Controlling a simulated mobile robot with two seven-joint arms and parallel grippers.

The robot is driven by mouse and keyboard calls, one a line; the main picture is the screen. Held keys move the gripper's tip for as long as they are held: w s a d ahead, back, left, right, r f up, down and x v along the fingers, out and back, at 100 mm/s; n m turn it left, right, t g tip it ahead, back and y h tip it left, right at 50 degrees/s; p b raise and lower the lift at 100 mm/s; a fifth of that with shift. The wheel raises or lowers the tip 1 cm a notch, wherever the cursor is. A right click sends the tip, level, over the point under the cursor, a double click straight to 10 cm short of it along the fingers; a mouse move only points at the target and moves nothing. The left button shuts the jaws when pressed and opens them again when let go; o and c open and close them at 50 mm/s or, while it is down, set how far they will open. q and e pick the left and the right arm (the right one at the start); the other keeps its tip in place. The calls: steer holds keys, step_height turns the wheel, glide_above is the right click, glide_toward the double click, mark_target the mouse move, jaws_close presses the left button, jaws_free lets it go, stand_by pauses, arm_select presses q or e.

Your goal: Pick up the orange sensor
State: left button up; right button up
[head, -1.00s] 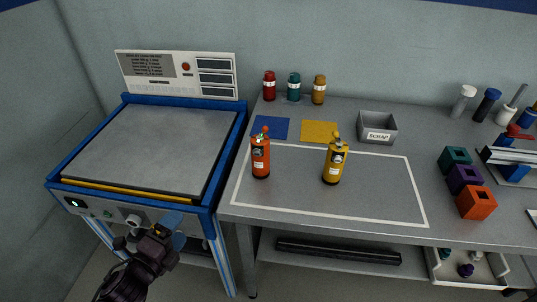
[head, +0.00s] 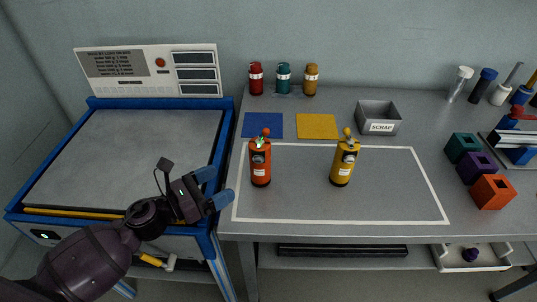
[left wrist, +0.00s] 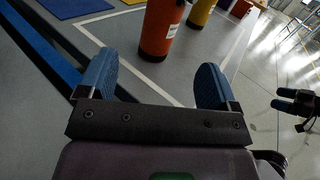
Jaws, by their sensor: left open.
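The orange sensor (head: 260,168), an upright orange cylinder with a white label and a red knob on top, stands inside the white outline on the bench. My left gripper (head: 217,187) is open and empty, just left of the sensor, its blue fingers pointing right toward it. In the left wrist view the sensor (left wrist: 157,30) stands beyond and between the open fingers (left wrist: 156,72), apart from them; its top is cut off. My right gripper (left wrist: 293,103) shows small at the right edge of that view; its opening is unclear.
A similar yellow cylinder (head: 344,163) stands right of the orange one. Blue (head: 262,125) and yellow (head: 317,126) mats and a grey scrap bin (head: 378,112) lie behind. A blue-framed machine (head: 125,150) adjoins the bench at left.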

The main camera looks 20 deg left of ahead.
mark_target(251, 168)
arm_select(q)
steer(key=shift+w+d+m+h, duration=0.15)
steer(key=shift+w+m+h, duration=0.15)
steer(key=shift+w+m, duration=0.3)
steer(key=shift+w+d+r, duration=0.1)
steer(key=shift+w+d, duration=0.05)
steer(key=shift+d, duration=0.1)
steer(key=x, duration=0.3)
steer(key=shift+w+d, duration=0.1)
steer(key=shift+d, duration=0.1)
steer(key=shift+p+x, duration=0.3)
steer(key=shift+x, duration=3)
steer(key=shift+f, duration=0.3)
steer(key=c, duration=1.1)
